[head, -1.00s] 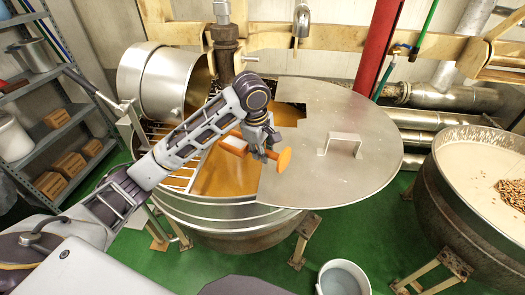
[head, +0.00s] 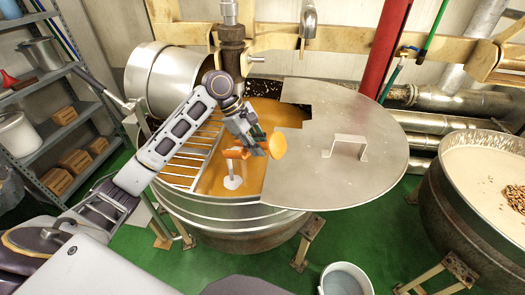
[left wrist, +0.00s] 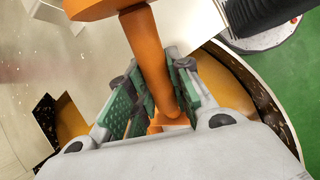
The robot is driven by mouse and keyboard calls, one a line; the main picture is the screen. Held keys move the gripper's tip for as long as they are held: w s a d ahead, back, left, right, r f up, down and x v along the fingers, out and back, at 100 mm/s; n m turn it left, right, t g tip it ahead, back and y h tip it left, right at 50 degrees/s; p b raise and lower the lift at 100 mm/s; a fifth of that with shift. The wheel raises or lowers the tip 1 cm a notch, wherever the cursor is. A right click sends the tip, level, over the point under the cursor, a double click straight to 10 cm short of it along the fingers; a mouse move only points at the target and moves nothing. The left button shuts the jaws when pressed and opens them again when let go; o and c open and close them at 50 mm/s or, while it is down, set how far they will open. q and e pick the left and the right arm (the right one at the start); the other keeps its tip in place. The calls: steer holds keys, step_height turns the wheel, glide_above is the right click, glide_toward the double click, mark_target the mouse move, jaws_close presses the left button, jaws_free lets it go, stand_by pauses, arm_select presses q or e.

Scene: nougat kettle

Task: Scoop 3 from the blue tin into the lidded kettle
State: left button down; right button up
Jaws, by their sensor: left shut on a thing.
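The large steel kettle (head: 225,212) holds an amber mass (head: 212,180), and its metal half-lid (head: 345,120) covers the right side. My left gripper (head: 258,142) is shut on an orange scoop (head: 233,153) above the open part. The scoop is tilted, and white stuff (head: 232,181) hangs below it, down to the amber mass. In the left wrist view the orange handle (left wrist: 148,55) lies between the green finger pads (left wrist: 150,105). I cannot make out a blue tin. My right gripper is out of view.
A bar grate (head: 190,160) covers the kettle's left part. A pipe (head: 231,55) stands behind it, beside a steel drum (head: 160,82). A second kettle (head: 455,215) with pale mass is at right. A grey bucket (head: 345,280) stands on the green floor; shelves (head: 60,120) are at left.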

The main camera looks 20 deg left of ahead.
arm_select(q)
steer(key=shift+w+a+r+g+h, duration=0.15)
steer(key=shift+w+a+r+h, duration=0.05)
steer(key=shift+a+r+h, duration=0.75)
steer(key=shift+w+a+r+g+h, duration=0.2)
steer(key=shift+a+r+h, duration=0.45)
steer(key=shift+a+h, duration=0.45)
steer(key=shift+w+a+r+n+h, duration=0.2)
steer(key=shift+a+r+h, duration=0.65)
steer(key=shift+a+h, duration=0.15)
steer(key=shift+w+a+r+n+h, duration=0.2)
steer(key=shift+a+r+h, duration=0.65)
steer(key=shift+a, duration=0.2)
steer(key=shift+r, duration=0.1)
steer(key=shift+r+m+t+y, duration=0.3)
steer(key=shift+r+y, duration=0.5)
steer(key=shift+y, duration=1.3)
steer(key=shift+r+m+t+y, duration=0.2)
steer(key=shift+r+y, duration=0.6)
steer(key=shift+y, duration=1.3)
steer(key=shift+r+m+t+y, duration=0.3)
steer(key=shift+r+y, duration=0.5)
steer(key=shift+y, duration=1.3)
steer(key=shift+s, duration=0.1)
